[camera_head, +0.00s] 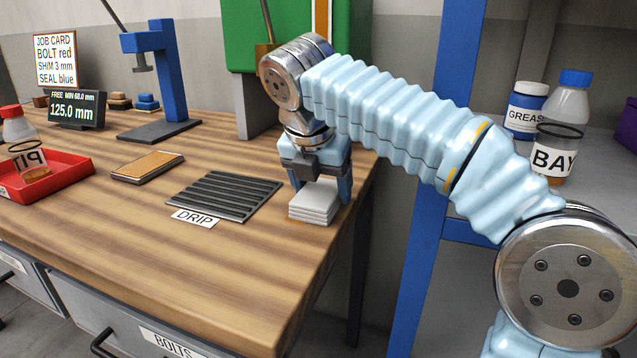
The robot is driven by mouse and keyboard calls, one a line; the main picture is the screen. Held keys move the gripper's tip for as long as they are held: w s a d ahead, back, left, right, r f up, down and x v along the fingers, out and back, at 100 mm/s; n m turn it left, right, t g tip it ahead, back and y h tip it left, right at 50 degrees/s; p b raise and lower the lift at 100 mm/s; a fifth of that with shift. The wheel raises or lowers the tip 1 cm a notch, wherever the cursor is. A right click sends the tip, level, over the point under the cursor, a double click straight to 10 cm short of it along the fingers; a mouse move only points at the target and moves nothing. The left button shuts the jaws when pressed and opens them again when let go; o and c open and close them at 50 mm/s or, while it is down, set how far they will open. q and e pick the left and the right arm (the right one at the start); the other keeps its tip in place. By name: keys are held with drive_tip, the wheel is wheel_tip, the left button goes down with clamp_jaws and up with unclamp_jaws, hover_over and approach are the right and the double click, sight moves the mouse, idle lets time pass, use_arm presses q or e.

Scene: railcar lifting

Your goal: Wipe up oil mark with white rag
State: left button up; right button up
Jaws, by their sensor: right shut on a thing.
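The white rag (313,206) is a folded, layered pad at the right end of the wooden bench, beside the drip grate. My right gripper (318,186) points down over it, with its dark fingers shut on the rag's upper part. The rag's lower layers show below the fingers, at about bench height; I cannot tell whether it touches the bench top. I cannot make out an oil mark on the visible bench top. My left gripper is not in view.
A black ribbed drip grate (224,195) lies left of the rag. A tan-topped pad (148,166), a red tray (62,182) with a bottle, a blue stand (170,75) and a display (76,110) are farther left. The bench's front middle is clear.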

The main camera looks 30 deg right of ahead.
sight(299, 191)
drive_tip(key=shift+s+a+f, duration=0.15)
drive_tip(key=shift+s+a, duration=0.6)
drive_tip(key=shift+a, duration=0.25)
drive_tip(key=shift+w+a, duration=0.1)
drive_tip(key=shift+a, duration=0.05)
drive_tip(key=shift+w+a+p, duration=0.6)
drive_tip(key=shift+w+a, duration=0.2)
drive_tip(key=shift+w, duration=0.2)
drive_tip(key=shift+w+a, duration=0.3)
drive_tip(key=shift+w, duration=0.05)
drive_tip(key=shift+r, duration=0.2)
drive_tip(key=shift+r, duration=2.95)
